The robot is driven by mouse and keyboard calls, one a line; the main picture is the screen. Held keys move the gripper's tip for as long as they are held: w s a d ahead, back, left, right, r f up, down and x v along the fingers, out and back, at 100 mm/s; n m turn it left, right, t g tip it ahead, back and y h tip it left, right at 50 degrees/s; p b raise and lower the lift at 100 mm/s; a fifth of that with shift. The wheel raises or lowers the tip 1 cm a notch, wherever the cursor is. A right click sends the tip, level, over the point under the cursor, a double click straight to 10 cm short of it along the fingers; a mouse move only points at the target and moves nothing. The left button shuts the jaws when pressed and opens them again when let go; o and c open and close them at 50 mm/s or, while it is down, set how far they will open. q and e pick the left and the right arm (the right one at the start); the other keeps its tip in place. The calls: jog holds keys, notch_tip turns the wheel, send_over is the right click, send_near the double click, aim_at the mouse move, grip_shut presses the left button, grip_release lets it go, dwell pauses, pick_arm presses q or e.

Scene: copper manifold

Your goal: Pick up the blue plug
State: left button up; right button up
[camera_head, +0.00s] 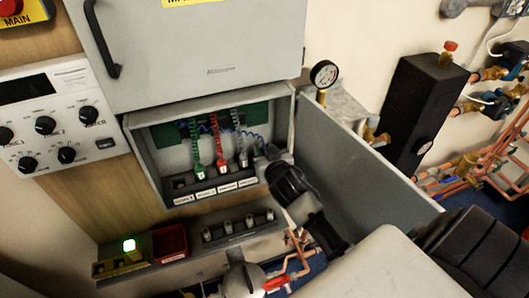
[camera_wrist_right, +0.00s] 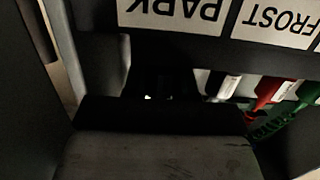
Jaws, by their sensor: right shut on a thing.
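My right gripper (camera_head: 268,160) reaches into the right end of the open grey box, where a blue coiled cord (camera_head: 250,136) runs down behind it. It is shut at the blue plug's place; the gripper hides the plug itself. In the right wrist view the dark jaws (camera_wrist_right: 160,92) also cover what is between them. Beside them stand a white plug (camera_head: 243,159), a red plug (camera_head: 220,158) and a green plug (camera_head: 199,170) in a row. My left gripper is not in view.
The box's open door (camera_head: 350,165) stands close to the right of my arm. A black block (camera_head: 420,105) and copper pipes are at the right.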

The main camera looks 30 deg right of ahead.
notch_tip(320, 180, up, 4)
jog(key=p, duration=0.3)
jog(key=shift+f, duration=0.1)
jog(key=f+p+v, duration=0.2)
jog(key=f+v, duration=0.1)
jog(key=v, duration=1.4)
jog(key=shift+s+f, duration=0.5)
jog(key=shift+s, duration=0.15)
jog(key=shift+w, duration=0.1)
